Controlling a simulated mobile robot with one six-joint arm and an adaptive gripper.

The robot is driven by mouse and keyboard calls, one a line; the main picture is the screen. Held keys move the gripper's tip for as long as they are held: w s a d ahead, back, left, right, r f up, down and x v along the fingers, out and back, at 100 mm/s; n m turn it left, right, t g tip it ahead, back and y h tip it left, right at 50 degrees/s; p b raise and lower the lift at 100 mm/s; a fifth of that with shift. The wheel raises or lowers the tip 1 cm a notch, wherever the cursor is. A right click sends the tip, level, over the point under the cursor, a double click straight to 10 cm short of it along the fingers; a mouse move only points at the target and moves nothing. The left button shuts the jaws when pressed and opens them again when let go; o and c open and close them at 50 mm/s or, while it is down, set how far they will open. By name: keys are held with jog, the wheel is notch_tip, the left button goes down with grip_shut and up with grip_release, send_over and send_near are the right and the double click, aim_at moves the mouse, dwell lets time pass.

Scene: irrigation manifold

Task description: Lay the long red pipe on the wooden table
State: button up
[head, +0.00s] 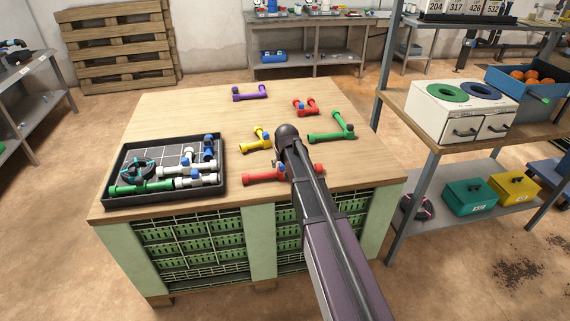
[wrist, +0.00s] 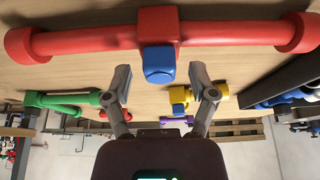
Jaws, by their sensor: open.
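The long red pipe (head: 262,177) lies near the front edge of the wooden table (head: 170,115), its middle hidden behind my arm in the head view. In the wrist view the red pipe (wrist: 90,38) spans the top of the picture, with a wide collar at each end and a blue cap (wrist: 158,64) on its middle block. My gripper (wrist: 161,82) is open there, one finger to each side of the blue cap, with gaps between; I see no contact. In the head view my arm hides the fingers.
On the table are a green pipe (head: 332,130), a yellow pipe (head: 258,139), a short red pipe (head: 306,107) and a purple pipe (head: 250,94). A black tray (head: 111,168) of fittings stands at the left. A shelf unit (head: 399,125) stands close on the right.

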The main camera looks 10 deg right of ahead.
jog(key=p+v, duration=1)
jog(key=v, duration=0.1)
jog(key=shift+r, duration=0.3)
dwell(0.7)
jog(key=s+f+g, duration=0.1)
jog(key=s+g, duration=0.3)
jog(key=s, duration=2)
jog(key=shift+s+d+f+g, duration=0.25)
jog(key=shift+s+d+g, duration=0.05)
jog(key=shift+s+d, duration=0.1)
